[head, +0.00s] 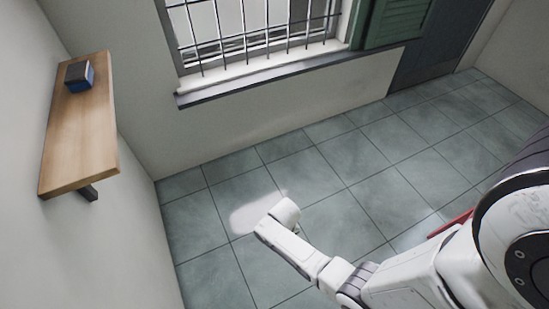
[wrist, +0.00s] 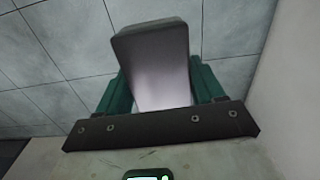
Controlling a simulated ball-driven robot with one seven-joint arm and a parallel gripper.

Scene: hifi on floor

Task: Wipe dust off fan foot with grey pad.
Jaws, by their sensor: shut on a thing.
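My gripper (wrist: 160,82) is shut on a grey pad (wrist: 152,50), held between its green fingers in the wrist view. The pad is a rounded grey block, and its lighter face is towards the camera. In the head view my arm reaches down over the tiled floor, and its end hides the fingers and the pad. A pale, whitish patch (head: 250,215) lies on the floor beside the arm's end; it looks like dust. No fan or fan foot can be made out in either view. I cannot tell whether the pad touches anything.
A wooden shelf (head: 80,140) on the left wall bears a small dark and blue block (head: 79,75). A barred window (head: 255,30) with a green shutter (head: 398,20) is in the back wall. A red bar (head: 450,223) shows partly behind my arm. The tiled floor (head: 350,155) is otherwise clear.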

